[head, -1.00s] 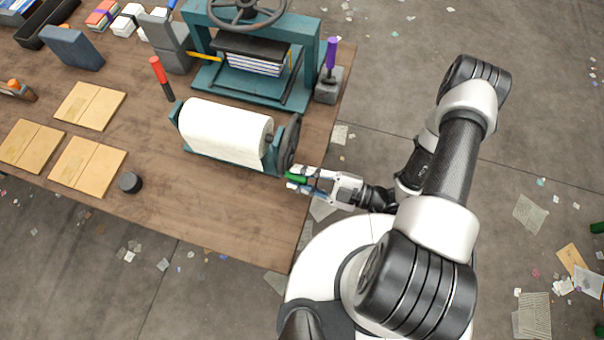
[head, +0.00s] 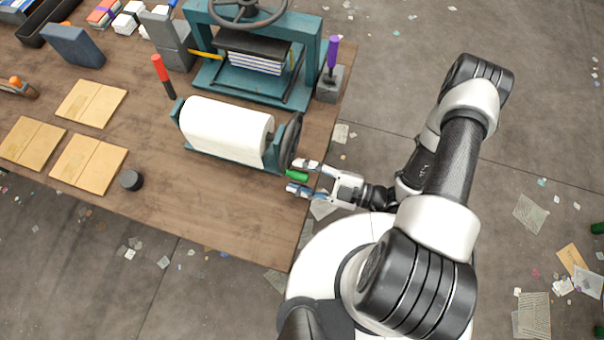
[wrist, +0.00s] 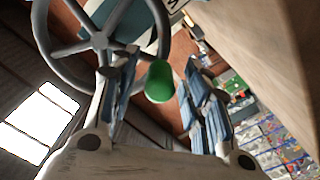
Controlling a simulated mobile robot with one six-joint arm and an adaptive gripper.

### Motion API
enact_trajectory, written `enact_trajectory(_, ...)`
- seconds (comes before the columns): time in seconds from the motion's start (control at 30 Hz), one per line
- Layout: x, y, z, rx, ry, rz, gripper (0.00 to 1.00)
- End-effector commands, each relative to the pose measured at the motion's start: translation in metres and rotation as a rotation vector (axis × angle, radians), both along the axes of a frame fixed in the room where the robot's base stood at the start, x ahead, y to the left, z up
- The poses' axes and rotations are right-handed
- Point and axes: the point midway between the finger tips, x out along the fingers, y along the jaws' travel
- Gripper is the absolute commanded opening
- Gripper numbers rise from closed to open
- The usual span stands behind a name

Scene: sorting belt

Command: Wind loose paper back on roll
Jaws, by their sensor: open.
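The white paper roll (head: 225,130) lies in a teal stand (head: 222,154) near the table's front right edge. A dark crank wheel (head: 291,140) is on the roll's right end, and its spokes show large in the wrist view (wrist: 98,40). A green handle (head: 297,175) sticks out from the wheel; it also shows in the wrist view (wrist: 159,82). My gripper (head: 300,177) is open, with the green handle between its fingers. In the wrist view there is a gap between the handle and both fingers. No loose paper end can be made out.
A teal press (head: 253,85) stands behind the roll, with a purple-handled tool (head: 331,62) beside it. A red-handled tool (head: 162,77) stands left of the roll. Tan boards (head: 90,160) and a black puck (head: 131,181) lie on the table (head: 205,215). The front table area is clear.

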Motion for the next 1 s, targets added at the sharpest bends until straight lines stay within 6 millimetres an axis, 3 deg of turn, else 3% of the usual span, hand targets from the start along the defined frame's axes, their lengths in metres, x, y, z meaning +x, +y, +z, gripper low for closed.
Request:
enact_trajectory(0.3,0.0,-0.001,0.0,0.0,0.0,-0.001,0.43)
enact_trajectory(0.47,-0.002,-0.01,0.0,0.0,-0.001,-0.005,0.43)
enact_trajectory(1.0,-0.035,-0.098,-0.001,-0.002,-0.003,-0.006,0.43)
